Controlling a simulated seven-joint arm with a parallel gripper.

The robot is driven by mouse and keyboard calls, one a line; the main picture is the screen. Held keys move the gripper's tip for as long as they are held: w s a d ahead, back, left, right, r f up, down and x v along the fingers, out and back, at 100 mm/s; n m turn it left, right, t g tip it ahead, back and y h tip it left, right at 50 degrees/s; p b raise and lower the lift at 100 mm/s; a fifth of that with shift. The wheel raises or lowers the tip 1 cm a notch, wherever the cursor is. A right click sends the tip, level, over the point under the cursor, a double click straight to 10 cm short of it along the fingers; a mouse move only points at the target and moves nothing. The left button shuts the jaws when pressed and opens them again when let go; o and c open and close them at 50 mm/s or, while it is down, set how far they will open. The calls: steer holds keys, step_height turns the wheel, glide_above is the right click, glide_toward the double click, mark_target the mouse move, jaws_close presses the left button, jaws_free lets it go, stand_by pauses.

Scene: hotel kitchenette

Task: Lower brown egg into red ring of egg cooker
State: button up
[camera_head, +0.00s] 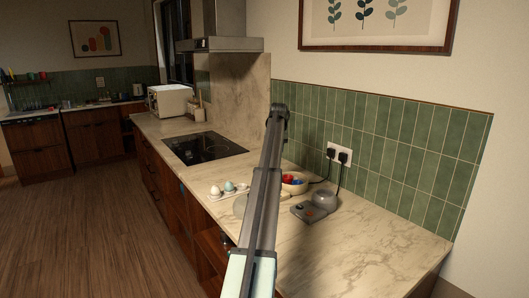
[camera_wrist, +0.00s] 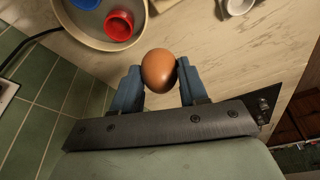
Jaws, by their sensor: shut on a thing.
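The brown egg (camera_wrist: 158,70) is between the two blue fingertips of my gripper (camera_wrist: 159,82), which is shut on it. In the wrist view the egg is near, but apart in the picture from, the round pale cooker bowl (camera_wrist: 73,38). The red ring (camera_wrist: 119,26) stands inside that bowl, up and left of the egg. A blue ring (camera_wrist: 86,3) is beside it, cut by the frame's top edge. In the head view the bowl (camera_head: 303,188) shows right of my arm, with red and blue in it. My arm hides the gripper and the brown egg there.
A tray (camera_head: 216,197) with pale and teal eggs is left of my arm. A grey appliance (camera_head: 325,199) and a dark base (camera_head: 308,211) stand right of the bowl, near cords to a wall socket (camera_head: 339,156). The front right counter is clear.

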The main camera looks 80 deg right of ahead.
steer(key=s+d+f, duration=0.2)
steer(key=s+f, duration=0.1)
steer(key=s, duration=0.3)
steer(key=shift+s+d+f, duration=0.15)
steer(key=shift+s+f, duration=0.05)
steer(key=shift+f, duration=0.05)
steer(key=shift+f, duration=0.2)
stand_by(0.6)
steer(key=shift+f, duration=0.9)
steer(key=shift+f, duration=2)
stand_by(1.5)
steer(key=o, duration=0.8)
